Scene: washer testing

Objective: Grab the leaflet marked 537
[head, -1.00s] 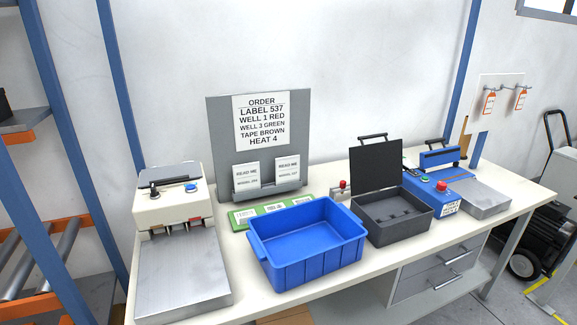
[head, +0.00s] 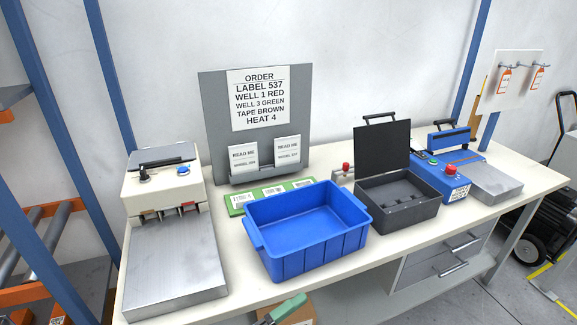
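Two white leaflets headed READ ME stand upright side by side in the ledge of a grey board: the left leaflet (head: 243,158) and the right leaflet (head: 288,151). Each has a model line at its lower part, too small to read surely, so I cannot tell which is marked 537. The order sheet (head: 259,99) above them reads LABEL 537, WELL 1 RED, WELL 3 GREEN, TAPE BROWN, HEAT 4. Neither of my grippers is in view.
A blue bin (head: 308,232) stands in front of the leaflets, with a green label strip (head: 272,192) behind it. A white-and-steel machine (head: 172,255) is at left; an open dark case (head: 398,205) and a blue sealer (head: 446,178) are at right. A green object (head: 288,308) shows below the table edge.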

